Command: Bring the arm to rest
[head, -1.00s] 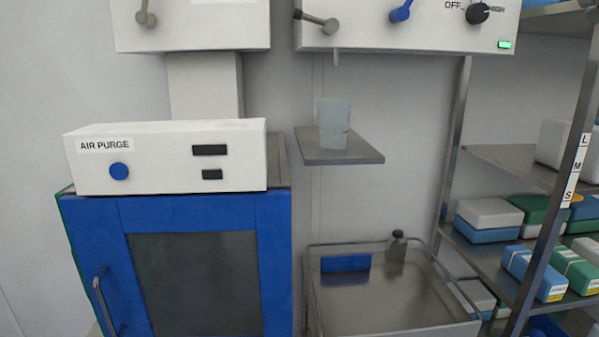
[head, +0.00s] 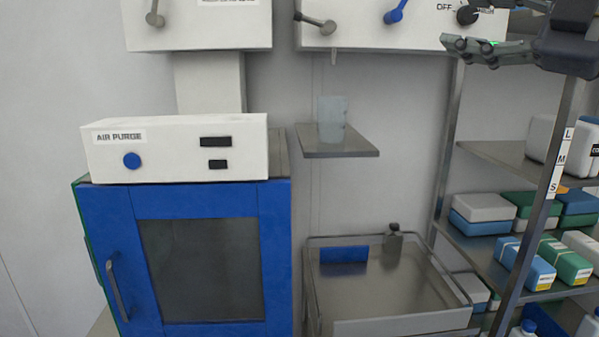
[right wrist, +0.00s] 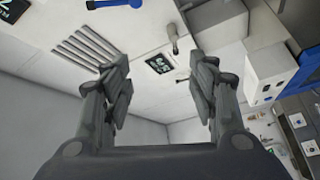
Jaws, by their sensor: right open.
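My right gripper (head: 478,50) enters the head view from the upper right, in front of the white panel with the OFF knob. Its fingers point left and are empty. In the right wrist view my right gripper (right wrist: 163,95) shows its two fingers wide apart with nothing between them. Beyond them are white panels and levers, seen tilted. My left gripper is not in view.
A blue cabinet (head: 100,230) with a dark window carries a white AIR PURGE box (head: 175,165). A translucent cup (head: 331,118) stands on a small wall shelf (head: 350,149). A rack (head: 515,262) with several boxes is at the right.

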